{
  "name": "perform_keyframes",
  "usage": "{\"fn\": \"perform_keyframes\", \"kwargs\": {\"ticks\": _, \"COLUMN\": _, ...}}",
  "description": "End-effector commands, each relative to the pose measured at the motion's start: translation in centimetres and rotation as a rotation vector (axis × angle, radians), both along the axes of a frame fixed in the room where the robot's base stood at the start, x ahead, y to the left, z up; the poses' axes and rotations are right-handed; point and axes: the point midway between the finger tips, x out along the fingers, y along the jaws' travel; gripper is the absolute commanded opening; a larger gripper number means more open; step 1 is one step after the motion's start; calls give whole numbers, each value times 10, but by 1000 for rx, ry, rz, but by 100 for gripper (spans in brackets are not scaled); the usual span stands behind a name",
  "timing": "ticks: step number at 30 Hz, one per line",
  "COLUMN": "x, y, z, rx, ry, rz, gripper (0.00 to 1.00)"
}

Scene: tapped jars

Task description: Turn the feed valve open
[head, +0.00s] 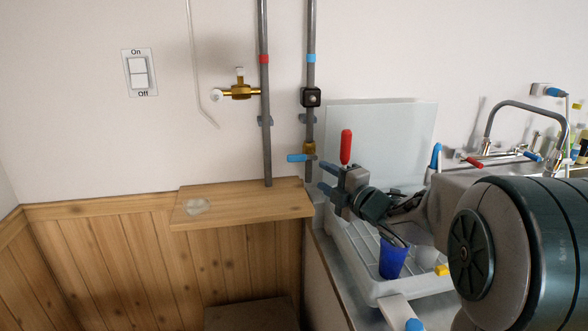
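A valve with a blue lever (299,158) and brass body (309,149) sits low on the right pipe. Its lever sticks out to the left, crosswise to the pipe. A brass valve (240,92) with a white end sits on the left pipe. No readable label tells which is the feed valve. My gripper (324,177) is just below and right of the blue lever, its two fingers pointing left and apart. It looks empty, and I see no clear contact with the lever or pipe.
A wooden ledge (240,207) lies below the pipes. An upright red handle (346,146) shows just above my gripper; its base is hidden. A white dish rack (372,290) with a blue cup (393,259) stands below my arm. A wall switch (139,73) is at left.

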Motion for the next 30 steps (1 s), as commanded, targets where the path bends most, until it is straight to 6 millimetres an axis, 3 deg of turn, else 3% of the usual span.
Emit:
{"fn": "perform_keyframes", "kwargs": {"ticks": 5, "x": 15, "y": 12, "z": 0, "rx": -3, "ry": -6, "rz": 12, "gripper": 40}}
{"fn": "perform_keyframes", "kwargs": {"ticks": 21, "x": 100, "y": 69, "z": 2, "rx": -1, "ry": -4, "rz": 8, "gripper": 40}}
{"fn": "perform_keyframes", "kwargs": {"ticks": 30, "x": 113, "y": 78, "z": 2, "rx": -1, "ry": -4, "rz": 8, "gripper": 40}}
